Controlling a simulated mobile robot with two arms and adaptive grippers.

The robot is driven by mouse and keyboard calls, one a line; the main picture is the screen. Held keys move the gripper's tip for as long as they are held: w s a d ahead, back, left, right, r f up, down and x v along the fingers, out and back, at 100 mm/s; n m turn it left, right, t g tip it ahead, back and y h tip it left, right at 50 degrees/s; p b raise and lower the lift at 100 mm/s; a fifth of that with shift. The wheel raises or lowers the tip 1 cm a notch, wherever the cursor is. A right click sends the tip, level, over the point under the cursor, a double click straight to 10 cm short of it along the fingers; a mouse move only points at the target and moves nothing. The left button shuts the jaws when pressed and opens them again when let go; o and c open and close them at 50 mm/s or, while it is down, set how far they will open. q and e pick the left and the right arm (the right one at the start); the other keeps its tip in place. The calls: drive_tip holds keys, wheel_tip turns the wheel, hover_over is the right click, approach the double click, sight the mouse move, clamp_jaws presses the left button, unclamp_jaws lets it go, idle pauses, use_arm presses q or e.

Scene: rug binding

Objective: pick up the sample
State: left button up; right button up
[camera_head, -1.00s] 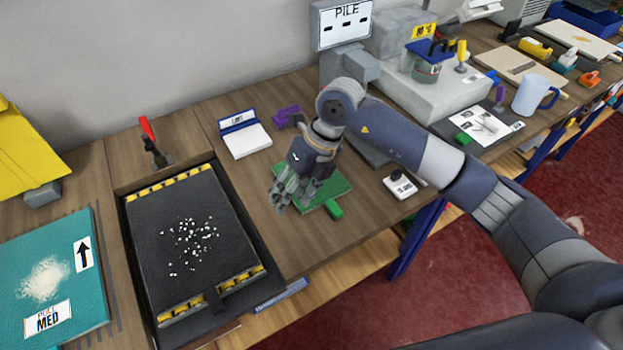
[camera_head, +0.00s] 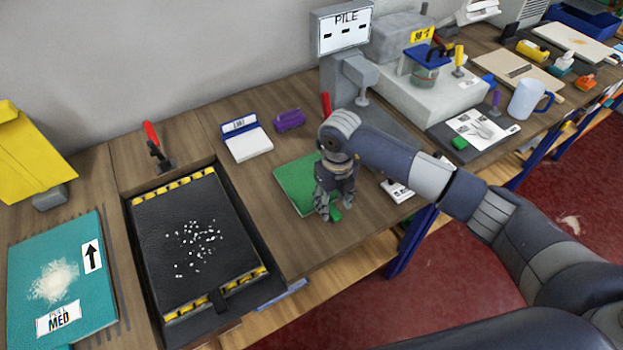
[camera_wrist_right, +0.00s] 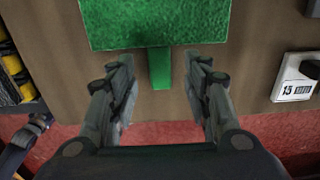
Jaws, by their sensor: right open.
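The sample is a green square (camera_head: 296,184) with a short green tab (camera_head: 335,214) at its front edge. It lies flat on the wooden bench. My right gripper (camera_head: 328,214) is over the front edge of the sample, pointing down. In the right wrist view the green square (camera_wrist_right: 155,22) is at the top and its tab (camera_wrist_right: 160,68) reaches down between the tips of my open right gripper (camera_wrist_right: 160,75). The fingers stand apart on both sides of the tab and do not appear to touch it. My left gripper is not in view.
A black tray (camera_head: 190,232) with white bits is at left, beside a teal board (camera_head: 90,310). A purple block (camera_head: 289,120) and a white pad (camera_head: 247,140) lie behind the sample. A small white device (camera_head: 397,191) is right of it. The "PILE" gauge (camera_head: 343,32) stands behind.

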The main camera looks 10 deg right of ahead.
drive_tip(key=shift+f, duration=1.1)
clamp_jaws()
drive_tip(key=shift+r, duration=0.1)
